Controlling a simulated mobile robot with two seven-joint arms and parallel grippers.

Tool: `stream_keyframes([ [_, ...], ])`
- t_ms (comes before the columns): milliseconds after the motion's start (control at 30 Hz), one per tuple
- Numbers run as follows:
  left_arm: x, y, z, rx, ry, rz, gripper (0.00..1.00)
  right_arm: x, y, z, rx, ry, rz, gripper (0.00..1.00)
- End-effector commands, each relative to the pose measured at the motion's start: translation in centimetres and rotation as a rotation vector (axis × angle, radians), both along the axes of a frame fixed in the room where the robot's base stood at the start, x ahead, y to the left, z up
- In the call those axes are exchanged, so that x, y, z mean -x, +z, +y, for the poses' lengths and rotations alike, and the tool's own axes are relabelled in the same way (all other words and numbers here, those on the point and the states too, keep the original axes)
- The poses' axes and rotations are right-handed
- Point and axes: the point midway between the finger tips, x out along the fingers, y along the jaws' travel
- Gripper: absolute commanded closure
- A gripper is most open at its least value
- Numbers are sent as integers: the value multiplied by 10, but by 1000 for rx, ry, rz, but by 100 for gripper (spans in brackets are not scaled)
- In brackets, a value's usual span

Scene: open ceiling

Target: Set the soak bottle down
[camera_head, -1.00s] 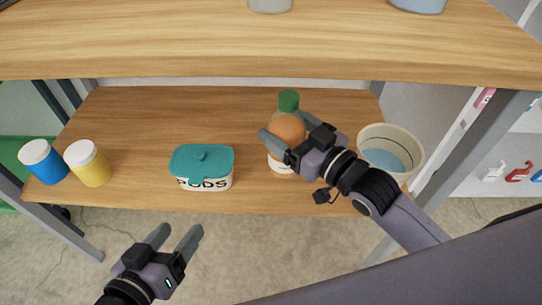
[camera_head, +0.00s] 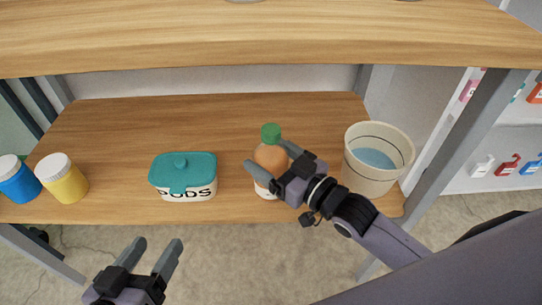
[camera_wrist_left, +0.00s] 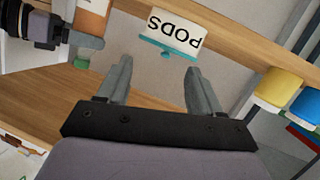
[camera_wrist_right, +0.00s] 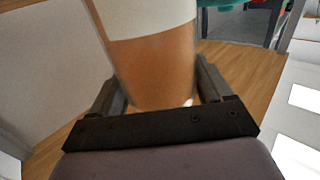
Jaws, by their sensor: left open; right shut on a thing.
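The soak bottle (camera_head: 270,157) is orange with a green cap and a pale label. It stands upright on the lower wooden shelf (camera_head: 120,120), or just above it; I cannot tell which. My right gripper (camera_head: 266,170) is shut around its middle, and the bottle fills the space between the fingers in the right wrist view (camera_wrist_right: 155,60). My left gripper (camera_head: 154,258) is open and empty, in front of and below the shelf's front edge. The bottle also shows at the upper left of the left wrist view (camera_wrist_left: 92,20).
A teal-lidded PODS box (camera_head: 184,176) stands left of the bottle. A pale bucket (camera_head: 377,158) with blue contents stands to the right. A yellow jar (camera_head: 62,178) and a blue jar (camera_head: 18,180) are at the far left. An upper shelf (camera_head: 250,40) overhangs.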

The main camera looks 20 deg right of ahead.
Motion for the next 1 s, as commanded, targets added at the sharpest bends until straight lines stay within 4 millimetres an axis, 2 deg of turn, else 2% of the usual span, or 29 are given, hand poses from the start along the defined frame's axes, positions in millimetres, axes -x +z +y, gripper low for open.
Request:
stream_keyframes([
  [33, 0, 0, 0, 0, 0, -1, 34, 0, -1, 0, 0, 0, 0, 14],
  [67, 0, 0, 0, 0, 0, -1, 34, 0, -1, 0, 0, 0, 0, 5],
  [100, 0, 0, 0, 0, 0, -1, 34, 0, -1, 0, 0, 0, 0, 0],
  [467, 1, 3, -1, 7, -3, 4, 34, 5, 2, -3, 2, -1, 3, 0],
  [1000, -1, 4, -15, 82, -30, 105, 34, 74, 3, -41, 2, 0, 6, 0],
])
